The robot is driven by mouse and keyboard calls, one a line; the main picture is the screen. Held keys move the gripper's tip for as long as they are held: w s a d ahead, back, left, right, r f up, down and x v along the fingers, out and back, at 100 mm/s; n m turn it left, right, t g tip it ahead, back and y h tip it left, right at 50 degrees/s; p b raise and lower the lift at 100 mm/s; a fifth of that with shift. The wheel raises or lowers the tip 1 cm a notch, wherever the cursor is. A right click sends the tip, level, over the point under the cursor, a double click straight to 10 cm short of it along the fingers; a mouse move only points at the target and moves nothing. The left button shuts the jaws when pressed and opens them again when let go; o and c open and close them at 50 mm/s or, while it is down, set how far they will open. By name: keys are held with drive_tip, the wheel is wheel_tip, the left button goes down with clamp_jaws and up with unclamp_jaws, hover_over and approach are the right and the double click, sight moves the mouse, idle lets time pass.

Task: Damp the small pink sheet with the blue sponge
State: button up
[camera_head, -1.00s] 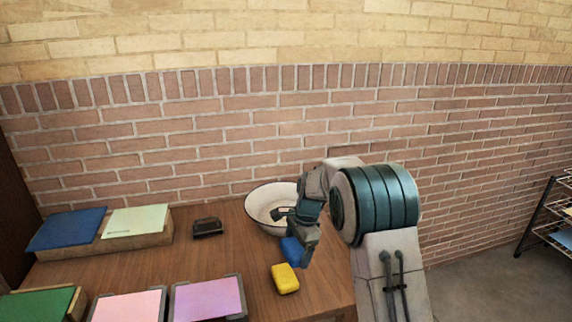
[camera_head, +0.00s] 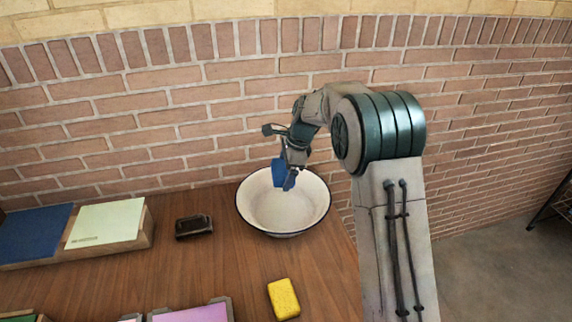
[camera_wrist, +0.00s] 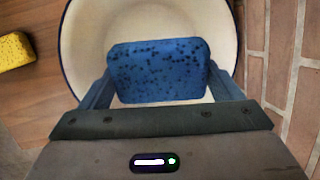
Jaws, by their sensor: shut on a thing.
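My gripper (camera_head: 289,178) is shut on the blue sponge (camera_head: 280,172) and holds it over the white bowl (camera_head: 270,212). In the wrist view the sponge (camera_wrist: 158,72) sits between the two fingers (camera_wrist: 160,92), with the bowl (camera_wrist: 85,45) below it. The sponge looks clear of the bowl's inside, though its exact height is hard to tell. The pink sheet is almost wholly cut off by the bottom edge of the head view; beside that place the purple sheet (camera_head: 192,314) shows only its far part.
A yellow sponge (camera_head: 283,299) lies on the wooden table (camera_head: 235,270) in front of the bowl. A dark brown block-like object (camera_head: 194,226) lies left of the bowl. Blue (camera_head: 35,233) and pale green (camera_head: 106,222) sheets lie at the left. A brick wall stands behind.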

drive_tip(key=shift+f+b, duration=3.3)
drive_tip(key=shift+f, duration=1.95)
drive_tip(key=shift+r, duration=0.15)
drive_tip(key=shift+r+p, duration=3.25)
drive_tip(key=shift+r, duration=1.05)
wheel_tip(320, 180, up, 4)
drive_tip(key=p, duration=0.3)
drive_tip(key=shift+s+f, duration=0.1)
drive_tip(key=shift+s, duration=0.05)
